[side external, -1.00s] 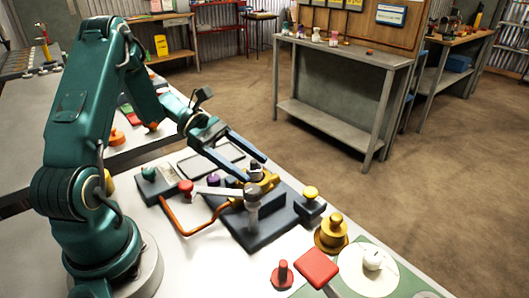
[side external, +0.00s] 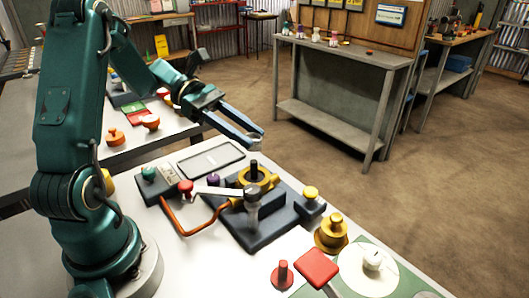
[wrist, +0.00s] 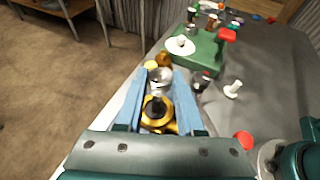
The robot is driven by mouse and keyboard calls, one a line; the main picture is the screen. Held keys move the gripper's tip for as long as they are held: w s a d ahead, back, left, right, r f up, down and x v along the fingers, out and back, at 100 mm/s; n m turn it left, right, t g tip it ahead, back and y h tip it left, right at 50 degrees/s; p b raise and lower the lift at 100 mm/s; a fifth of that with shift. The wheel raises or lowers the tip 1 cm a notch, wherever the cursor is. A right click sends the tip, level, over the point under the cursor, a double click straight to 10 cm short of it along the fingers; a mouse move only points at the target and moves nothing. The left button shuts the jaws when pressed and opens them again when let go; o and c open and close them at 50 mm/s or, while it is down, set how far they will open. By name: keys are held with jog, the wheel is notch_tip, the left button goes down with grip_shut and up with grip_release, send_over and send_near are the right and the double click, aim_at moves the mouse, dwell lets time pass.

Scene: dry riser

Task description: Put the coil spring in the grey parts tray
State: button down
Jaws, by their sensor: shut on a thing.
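The coil spring (side external: 255,143) is a short, silvery piece between my gripper's fingertips. My gripper (side external: 253,138) is shut on it and holds it in the air above the dark fixture. In the wrist view the spring (wrist: 160,76) sits between the two blue fingers, in front of the yellow collar. The grey parts tray (side external: 241,151) is a shallow, dark-rimmed rectangle lying flat behind the fixture, left of the spring in the side view. No object shows in it. I cannot make out the tray in the wrist view.
Below my gripper, a bare black post (side external: 254,167) stands in a yellow collar (side external: 269,180) on the dark fixture (side external: 262,236). A silver-headed lever (side external: 252,191) and an orange bent handle (side external: 186,231) are close by. A brass knob (side external: 331,233) stands to the right.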

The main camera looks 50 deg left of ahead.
jog(key=shift+t, duration=0.3)
jog(key=r, duration=0.4)
jog(key=shift+s+d+r, duration=0.25)
jog(key=shift+d, duration=0.15)
jog(key=shift+s+d+r+n+t+y, duration=0.15)
jog(key=shift+d+n+t+y, duration=0.1)
jog(key=shift+n+t, duration=0.2)
jog(key=shift+d+r+n+t+y, duration=0.15)
jog(key=shift+d+n+t+y, duration=0.1)
jog(key=shift+n+t, duration=0.15)
jog(key=shift+r+n+t+y, duration=0.2)
jog(key=shift+n+t+y, duration=0.2)
jog(key=shift+n+t, duration=0.25)
jog(key=shift+g, duration=0.4)
jog(key=r, duration=0.4)
jog(key=shift+d, duration=0.4)
jog(key=s+d+m+g+h, duration=0.3)
jog(key=d+m+g, duration=0.35)
jog(key=d, duration=1.25)
jog(key=s+d+m+g+y, duration=0.1)
jog(key=s+d+m+g, duration=0.55)
jog(key=s+d, duration=0.85)
jog(key=shift+n, duration=0.5)
jog(key=shift+w+a+f, duration=0.1)
jog(key=shift+a+f, duration=0.05)
jog(key=shift+f, duration=5.8)
jog(key=shift+a+f, duration=0.1)
jog(key=shift+f, duration=5.85)
